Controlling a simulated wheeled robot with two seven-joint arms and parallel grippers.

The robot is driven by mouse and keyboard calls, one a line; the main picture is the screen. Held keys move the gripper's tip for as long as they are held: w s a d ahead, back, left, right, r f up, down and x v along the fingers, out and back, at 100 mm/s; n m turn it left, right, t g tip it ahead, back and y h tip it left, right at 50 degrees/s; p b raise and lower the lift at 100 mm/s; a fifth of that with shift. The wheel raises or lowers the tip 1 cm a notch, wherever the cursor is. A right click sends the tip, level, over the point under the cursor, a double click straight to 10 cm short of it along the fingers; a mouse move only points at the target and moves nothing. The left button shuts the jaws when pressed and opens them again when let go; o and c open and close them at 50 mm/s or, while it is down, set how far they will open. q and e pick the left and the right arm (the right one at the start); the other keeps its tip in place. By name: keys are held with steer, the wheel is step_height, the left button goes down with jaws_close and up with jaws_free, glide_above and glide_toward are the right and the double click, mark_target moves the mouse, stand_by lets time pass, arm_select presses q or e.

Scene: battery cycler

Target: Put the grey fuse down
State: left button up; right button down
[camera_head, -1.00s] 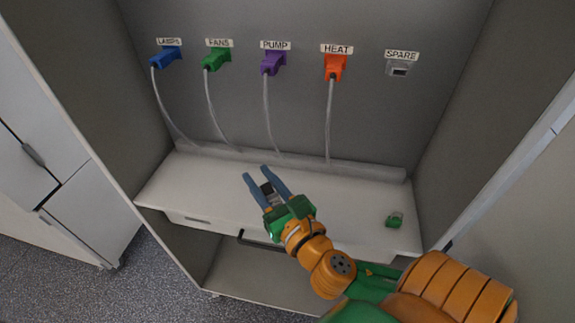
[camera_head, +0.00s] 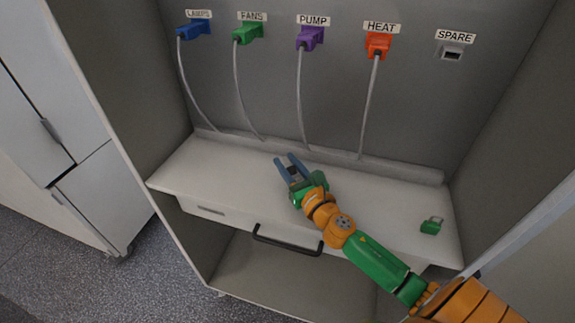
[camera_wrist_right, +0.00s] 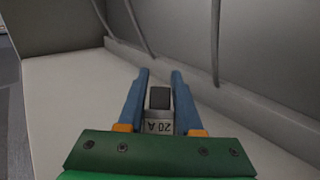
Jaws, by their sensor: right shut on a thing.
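The grey fuse (camera_wrist_right: 159,112) is between the blue fingers of my right gripper (camera_wrist_right: 160,95) in the right wrist view. It has a dark block at its far end and a "20 A" label that reads upside down. In the head view the right gripper (camera_head: 288,169) is over the white shelf (camera_head: 205,166), left of its middle and near the back. The fuse is hardly visible there. I cannot tell whether the fuse touches the shelf. My left gripper is not in view.
A small green padlock-like object (camera_head: 431,226) lies at the shelf's right end. Blue, green, purple and orange plugs (camera_head: 379,46) with hanging grey cables line the back wall. The SPARE socket (camera_head: 451,53) is empty. A drawer with a black handle (camera_head: 287,243) is below. The shelf's left part is clear.

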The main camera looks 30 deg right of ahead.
steer(key=shift+f, duration=0.15)
steer(key=c, duration=0.6)
jaws_free()
steer(key=shift+r, duration=0.3)
steer(key=s, duration=0.3)
steer(key=s+b, duration=0.1)
steer(key=s, duration=0.3)
steer(key=s+b, duration=0.1)
steer(key=s, duration=0.3)
steer(key=shift+s+a+f, duration=0.2)
steer(key=shift+s+a, duration=0.05)
steer(key=shift+a, duration=0.15)
steer(key=shift+s+r, duration=0.1)
steer(key=shift+s, duration=0.2)
